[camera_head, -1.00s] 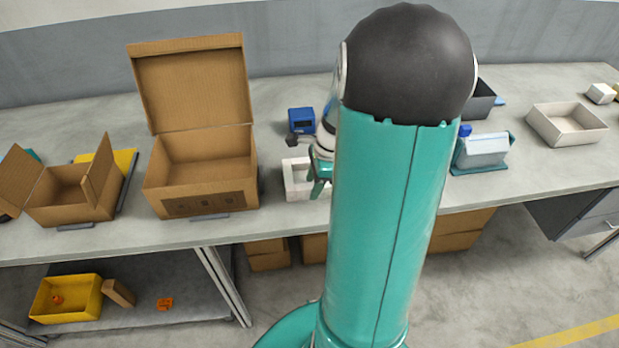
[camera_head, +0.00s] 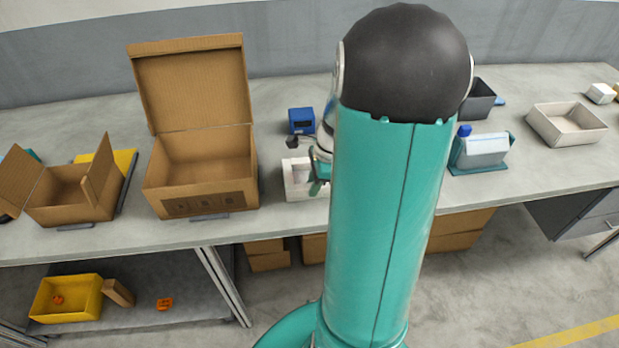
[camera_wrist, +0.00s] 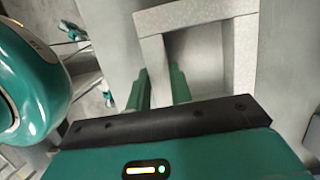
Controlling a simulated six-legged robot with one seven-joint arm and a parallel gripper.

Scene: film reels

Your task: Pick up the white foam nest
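The white foam nest (camera_head: 296,186) is a pale, square, open-topped frame. It lies on the grey bench, to the right of the large cardboard box, and my arm hides its right part. My gripper (camera_head: 318,182) reaches down at the nest in the head view. In the wrist view, one wall of the nest (camera_wrist: 153,52) runs between the two green fingers of my gripper (camera_wrist: 158,72). One finger is inside the opening and one is outside. The fingers sit close against the wall, and no clear gap shows.
A large open cardboard box (camera_head: 202,184) stands left of the nest, with a smaller one (camera_head: 70,206) beyond. A small blue device (camera_head: 302,121) is just behind the nest. Right of my arm are a teal-based device (camera_head: 482,153), a dark bin (camera_head: 478,101) and a white tray (camera_head: 566,126).

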